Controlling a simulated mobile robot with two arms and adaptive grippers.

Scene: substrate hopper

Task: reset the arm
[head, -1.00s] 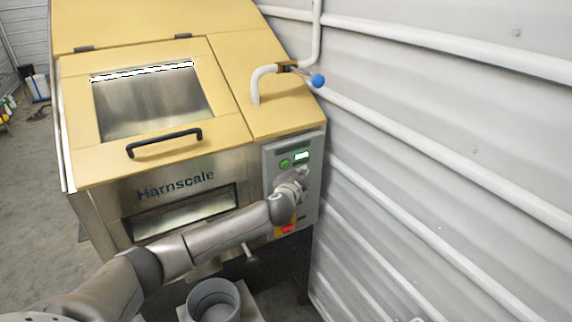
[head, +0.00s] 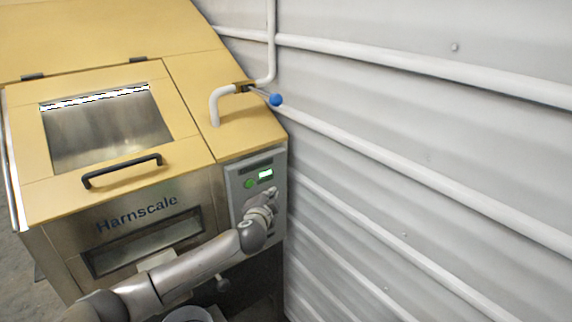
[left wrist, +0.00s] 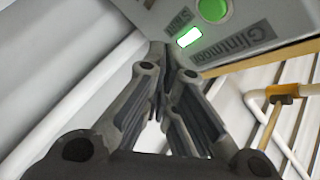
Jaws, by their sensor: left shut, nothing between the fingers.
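My left arm comes in from the lower left in the head view. Its gripper (head: 270,194) is in front of the grey control panel (head: 236,182) of the hopper. In the left wrist view the two fingers of this gripper (left wrist: 163,62) are shut with nothing between them. Their tips point toward the panel (left wrist: 270,15), near the lit display (left wrist: 189,37) and the green button (left wrist: 214,9). I cannot tell whether the tips touch the panel. In the head view the green button (head: 249,183) and the display (head: 265,174) are uncovered above the gripper. My right gripper is not in view.
The yellow and steel hopper (head: 190,137) has a windowed lid with a black handle (head: 121,171). A white pipe with a blue-knobbed valve (head: 276,99) stands above the panel. A corrugated wall (head: 430,150) with pipes is close on the right. A grey container (head: 188,314) shows below.

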